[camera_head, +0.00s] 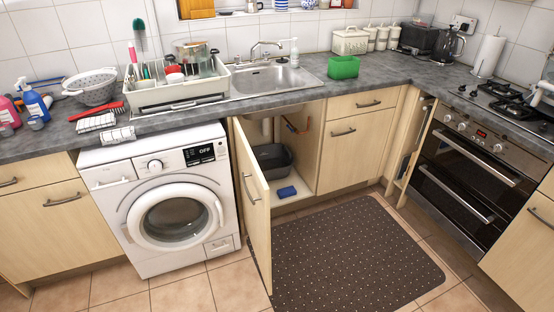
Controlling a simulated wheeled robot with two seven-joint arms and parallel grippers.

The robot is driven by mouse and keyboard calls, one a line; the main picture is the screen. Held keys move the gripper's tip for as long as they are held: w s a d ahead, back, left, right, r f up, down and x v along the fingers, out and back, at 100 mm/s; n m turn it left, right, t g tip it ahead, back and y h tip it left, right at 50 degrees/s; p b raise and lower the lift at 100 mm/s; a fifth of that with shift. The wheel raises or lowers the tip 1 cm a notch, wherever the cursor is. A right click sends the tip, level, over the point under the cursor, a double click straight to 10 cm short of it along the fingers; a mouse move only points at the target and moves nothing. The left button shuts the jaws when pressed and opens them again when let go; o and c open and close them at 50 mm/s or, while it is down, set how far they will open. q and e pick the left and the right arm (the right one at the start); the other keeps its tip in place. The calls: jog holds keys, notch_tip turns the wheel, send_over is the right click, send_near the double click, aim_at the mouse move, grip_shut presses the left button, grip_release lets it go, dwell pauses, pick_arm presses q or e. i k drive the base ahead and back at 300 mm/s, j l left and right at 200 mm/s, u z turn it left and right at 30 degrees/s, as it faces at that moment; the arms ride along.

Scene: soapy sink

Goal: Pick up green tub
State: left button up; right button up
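The green tub (343,68) stands on the grey worktop, just right of the sink (262,77). It is a bright green, open-topped box and looks upright and empty from here. Neither of my grippers shows in the head view, so I cannot see their state.
A white dish rack (175,98) full of crockery stands left of the sink. The cabinet door (252,205) under the sink is open and juts out, with a dark grey basin (273,159) inside. A dark dotted mat (345,262) covers the floor. Worktop right of the tub is clear.

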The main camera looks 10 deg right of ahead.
aim_at(345, 67)
jog(key=i+l+z, duration=0.25)
jog(key=z, duration=0.2)
jog(key=i+l+z, duration=0.3)
jog(key=z, duration=0.15)
